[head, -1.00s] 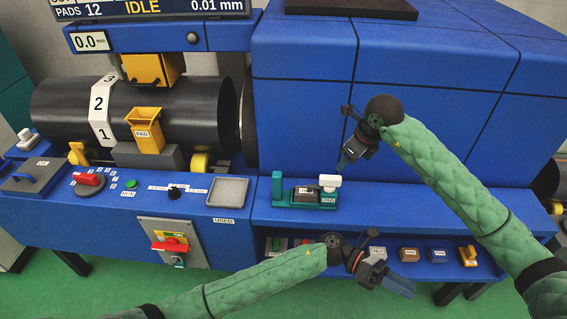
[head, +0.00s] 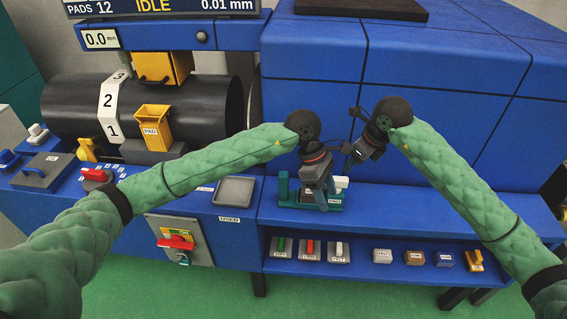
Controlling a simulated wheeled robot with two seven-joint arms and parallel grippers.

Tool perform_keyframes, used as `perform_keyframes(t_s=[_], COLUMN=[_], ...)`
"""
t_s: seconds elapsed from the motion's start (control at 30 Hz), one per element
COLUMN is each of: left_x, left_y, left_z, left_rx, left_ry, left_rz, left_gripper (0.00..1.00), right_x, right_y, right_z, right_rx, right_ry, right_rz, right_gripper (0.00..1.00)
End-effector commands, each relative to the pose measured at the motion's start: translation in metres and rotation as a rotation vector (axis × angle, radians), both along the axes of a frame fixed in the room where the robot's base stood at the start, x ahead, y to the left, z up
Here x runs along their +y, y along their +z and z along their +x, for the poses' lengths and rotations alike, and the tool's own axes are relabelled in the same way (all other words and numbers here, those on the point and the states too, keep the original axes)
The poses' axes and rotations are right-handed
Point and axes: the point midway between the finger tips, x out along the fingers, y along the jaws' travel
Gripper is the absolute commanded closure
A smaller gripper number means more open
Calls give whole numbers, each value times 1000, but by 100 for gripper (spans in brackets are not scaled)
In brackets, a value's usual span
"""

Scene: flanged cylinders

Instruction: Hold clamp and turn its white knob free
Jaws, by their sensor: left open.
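The teal clamp (head: 283,190) stands on the blue ledge, with a dark block within its frame.
A lower shelf holds several small labelled blocks (head: 382,256) and switch-like items (head: 310,250). A grey tray (head: 234,191) lies left of the clamp. A tall blue housing (head: 420,120) stands behind. The ledge right of the knob is clear.

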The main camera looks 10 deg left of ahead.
Motion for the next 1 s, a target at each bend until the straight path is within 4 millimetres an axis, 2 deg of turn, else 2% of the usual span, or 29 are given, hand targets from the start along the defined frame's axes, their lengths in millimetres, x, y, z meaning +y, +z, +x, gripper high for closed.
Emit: perform_keyframes(t_s=[0.03,0.2,0.3,0.37,0.43,0.5,0.7,1.0], left_x=[14,57,79,92,103,113,128,134], left_y=[13,47,61,63,55,38,-1,-22], left_z=[14,53,72,83,93,100,109,111], left_rx=[-48,-179,-234,-255,-259,-245,-200,-183], left_ry=[14,76,123,155,193,231,296,319], left_rz=[40,174,250,293,340,380,437,454], left_gripper=[45,45,45,45,45,45,45,45], right_x=[0,0,0,0,0,0,0,0], right_y=[0,0,0,0,0,0,0,0], right_z=[0,0,0,0,0,0,0,0], right_rx=[0,0,0,0,0,0,0,0], right_ry=[0,0,0,0,0,0,0,0], right_rz=[0,0,0,0,0,0,0,0], right_gripper=[64,64,64,64,64,64,64,64])
